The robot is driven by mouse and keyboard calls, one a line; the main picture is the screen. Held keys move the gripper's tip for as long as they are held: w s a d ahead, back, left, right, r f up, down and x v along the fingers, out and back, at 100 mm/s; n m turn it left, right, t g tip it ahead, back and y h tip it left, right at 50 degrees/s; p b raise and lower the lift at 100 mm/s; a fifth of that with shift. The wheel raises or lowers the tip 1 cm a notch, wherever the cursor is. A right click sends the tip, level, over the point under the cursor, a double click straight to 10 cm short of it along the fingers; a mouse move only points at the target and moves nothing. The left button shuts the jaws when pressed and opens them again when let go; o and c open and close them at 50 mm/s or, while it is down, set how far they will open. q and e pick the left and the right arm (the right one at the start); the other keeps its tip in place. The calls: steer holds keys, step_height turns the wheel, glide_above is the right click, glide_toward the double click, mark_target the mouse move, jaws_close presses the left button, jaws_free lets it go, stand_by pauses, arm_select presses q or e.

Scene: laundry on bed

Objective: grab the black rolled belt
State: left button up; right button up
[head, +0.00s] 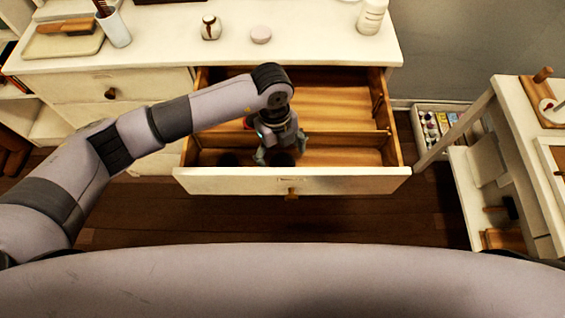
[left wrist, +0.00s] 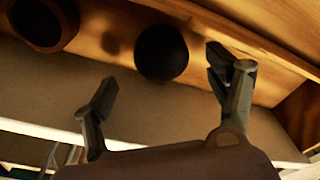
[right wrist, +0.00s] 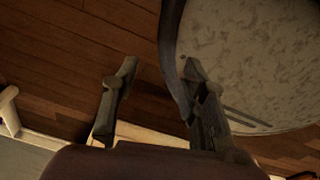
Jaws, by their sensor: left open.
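The black rolled belt (left wrist: 161,52) is a dark round coil on the wooden floor of the open drawer (head: 340,181). In the head view it shows as a dark round shape (head: 282,159) close to the drawer's front panel. My left gripper (head: 281,149) points down into the drawer above it. In the left wrist view, the open fingers (left wrist: 163,82) stand on either side of the coil, with nothing held. My right gripper (right wrist: 160,85) shows only in the right wrist view, with its fingers apart and empty over the floor.
Another dark roll with a brownish rim (left wrist: 45,22) lies left of the coil; it shows dark in the head view (head: 229,159). A wooden divider (head: 345,139) crosses the drawer. A white side table (head: 512,130) stands at right. The drawer's right side is clear.

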mark_target(283, 163)
arm_select(q)
steer(key=f, duration=0.4)
steer(key=shift+s+d+f+p, duration=0.15)
steer(key=shift+d+f+p, duration=0.05)
steer(key=shift+d+p, duration=0.1)
steer(key=c, duration=1.3)
